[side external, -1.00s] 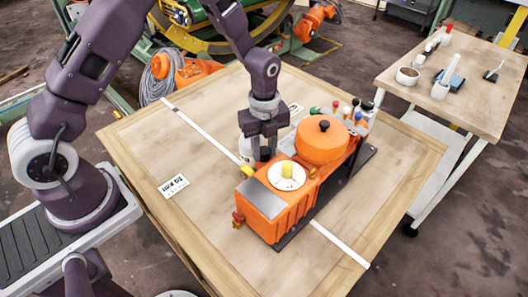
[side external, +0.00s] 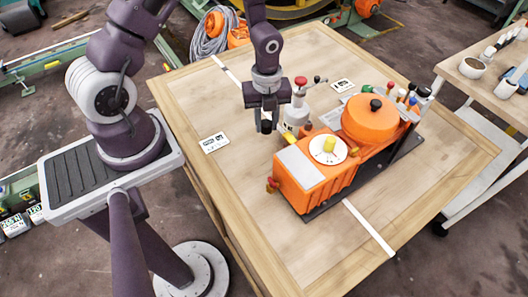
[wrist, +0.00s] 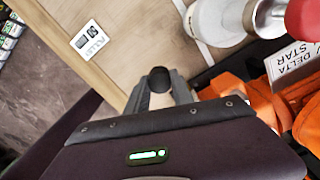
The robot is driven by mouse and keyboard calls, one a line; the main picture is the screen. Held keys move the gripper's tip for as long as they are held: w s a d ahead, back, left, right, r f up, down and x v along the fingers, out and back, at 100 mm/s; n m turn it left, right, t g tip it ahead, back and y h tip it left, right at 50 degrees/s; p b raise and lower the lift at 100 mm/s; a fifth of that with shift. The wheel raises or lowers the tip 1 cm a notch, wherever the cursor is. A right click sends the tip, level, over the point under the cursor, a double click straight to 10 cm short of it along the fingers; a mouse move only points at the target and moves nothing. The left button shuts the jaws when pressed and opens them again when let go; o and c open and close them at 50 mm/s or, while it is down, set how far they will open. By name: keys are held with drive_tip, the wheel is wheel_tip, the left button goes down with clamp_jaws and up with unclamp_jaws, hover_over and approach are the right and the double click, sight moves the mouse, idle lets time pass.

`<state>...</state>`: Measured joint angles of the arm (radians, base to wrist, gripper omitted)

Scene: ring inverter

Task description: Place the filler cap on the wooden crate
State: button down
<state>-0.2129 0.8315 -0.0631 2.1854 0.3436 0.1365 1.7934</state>
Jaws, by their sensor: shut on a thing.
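My gripper (side external: 266,119) is shut on a small black round cap (side external: 266,128), which I take to be the filler cap. The cap also shows between the fingertips (wrist: 159,84) in the wrist view, as a dark disc (wrist: 159,76). The gripper points down over the wooden crate (side external: 240,140), a wide pale wooden top with a raised border. It is to the left of the orange machine (side external: 318,175). The cap looks held above the wood; the exact gap cannot be told.
A white cylinder with a red knob (side external: 300,82) stands close to the right of my gripper. A printed card (side external: 214,142) lies on the wood to the left, also visible in the wrist view (wrist: 88,40). Bare wood lies around the card. A side table (side external: 485,95) stands at right.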

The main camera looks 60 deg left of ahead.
sight(260, 158)
drive_tip(key=f, duration=0.4)
drive_tip(key=s+f, duration=0.1)
drive_tip(key=f, duration=0.2)
drive_tip(key=s+f, duration=0.1)
drive_tip(key=f, duration=0.3)
drive_tip(key=shift+f, duration=0.3)
drive_tip(key=c, duration=1.1)
unclamp_jaws()
drive_tip(key=shift+f, duration=0.1)
